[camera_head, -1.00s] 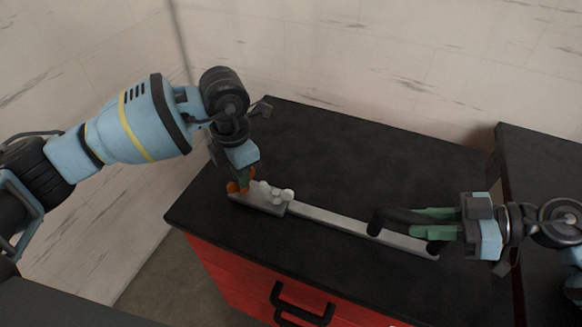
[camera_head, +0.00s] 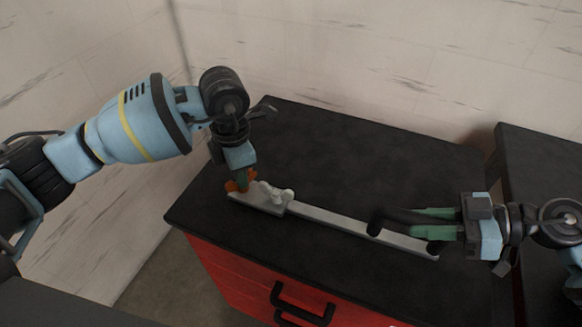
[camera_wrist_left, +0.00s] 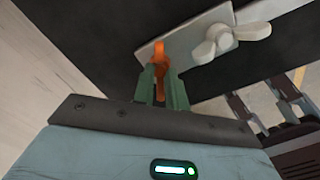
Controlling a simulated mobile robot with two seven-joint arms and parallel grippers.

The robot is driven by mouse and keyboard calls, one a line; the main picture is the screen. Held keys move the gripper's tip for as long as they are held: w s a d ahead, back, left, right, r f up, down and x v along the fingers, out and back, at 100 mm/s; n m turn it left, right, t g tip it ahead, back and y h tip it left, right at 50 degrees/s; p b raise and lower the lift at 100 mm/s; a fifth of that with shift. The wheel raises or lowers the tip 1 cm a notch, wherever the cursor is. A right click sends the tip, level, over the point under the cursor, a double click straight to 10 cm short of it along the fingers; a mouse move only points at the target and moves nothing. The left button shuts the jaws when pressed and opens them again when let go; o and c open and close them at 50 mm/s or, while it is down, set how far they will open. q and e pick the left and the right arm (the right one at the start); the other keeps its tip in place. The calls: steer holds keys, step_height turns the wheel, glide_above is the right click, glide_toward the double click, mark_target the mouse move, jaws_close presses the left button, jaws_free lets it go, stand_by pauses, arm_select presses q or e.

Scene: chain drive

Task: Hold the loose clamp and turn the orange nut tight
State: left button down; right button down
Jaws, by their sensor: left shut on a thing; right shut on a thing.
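The orange nut (camera_head: 230,187) is at the left end of a grey metal bar (camera_head: 330,220) on the black tabletop. My left gripper (camera_head: 243,182) points down and is shut on the orange nut, which also shows between its green fingertips in the left wrist view (camera_wrist_left: 160,54). A pale wing nut (camera_wrist_left: 232,38) sits on the grey end plate (camera_wrist_left: 190,38) beside it.
The black tabletop (camera_head: 340,150) is clear behind the bar. Below its front edge is a red cabinet front (camera_head: 235,275) with a black handle (camera_head: 300,303). A white wall (camera_head: 400,60) stands behind. Another dark table (camera_head: 540,160) stands at the right.

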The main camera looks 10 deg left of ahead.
arm_select(q)
steer(key=shift+a+m, duration=0.1)
steer(key=shift+m, duration=2.7)
stand_by(0.4)
steer(key=shift+m, duration=2.9)
stand_by(1.9)
